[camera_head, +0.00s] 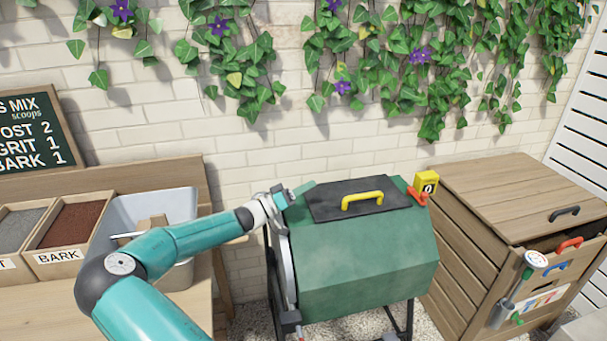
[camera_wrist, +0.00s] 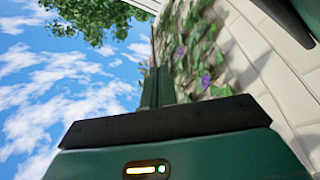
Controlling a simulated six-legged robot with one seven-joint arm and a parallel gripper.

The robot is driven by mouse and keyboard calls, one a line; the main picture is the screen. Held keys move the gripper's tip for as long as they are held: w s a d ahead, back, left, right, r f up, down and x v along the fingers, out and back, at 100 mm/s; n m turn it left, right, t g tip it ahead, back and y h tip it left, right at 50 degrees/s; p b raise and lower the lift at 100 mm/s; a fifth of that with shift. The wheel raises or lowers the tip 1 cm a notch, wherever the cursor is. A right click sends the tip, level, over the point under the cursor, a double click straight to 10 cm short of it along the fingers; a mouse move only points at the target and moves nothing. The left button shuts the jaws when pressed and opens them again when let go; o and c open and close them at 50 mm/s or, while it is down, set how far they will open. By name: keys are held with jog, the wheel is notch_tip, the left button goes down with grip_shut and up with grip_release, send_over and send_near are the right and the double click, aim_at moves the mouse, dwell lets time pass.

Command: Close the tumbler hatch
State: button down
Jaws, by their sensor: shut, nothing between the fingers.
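The green tumbler (camera_head: 365,262) stands on a dark frame in the middle of the head view. Its dark hatch panel (camera_head: 325,205) lies flat over the upper face, with a yellow handle (camera_head: 362,200) on it. An orange latch piece (camera_head: 418,196) sits at the right end of the tumbler. My gripper (camera_head: 305,188) is at the hatch's left end, close to its upper left corner; I cannot tell whether it touches. In the wrist view my gripper's fingers (camera_wrist: 157,88) are together with nothing between them. The hatch is not seen in the wrist view.
A wooden box (camera_head: 520,185) with a dark handle stands right of the tumbler. A yellow counter (camera_head: 427,182) reading 0 is by the latch. At left are a grey tub (camera_head: 185,203) and a bark bin (camera_head: 60,258). An ivy-hung brick wall (camera_head: 240,150) closes the back.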

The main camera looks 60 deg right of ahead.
jog(key=shift+s+a+f, duration=0.25)
jog(key=shift+f, duration=0.3)
jog(key=shift+s+a+f, duration=0.2)
jog(key=shift+f, duration=0.35)
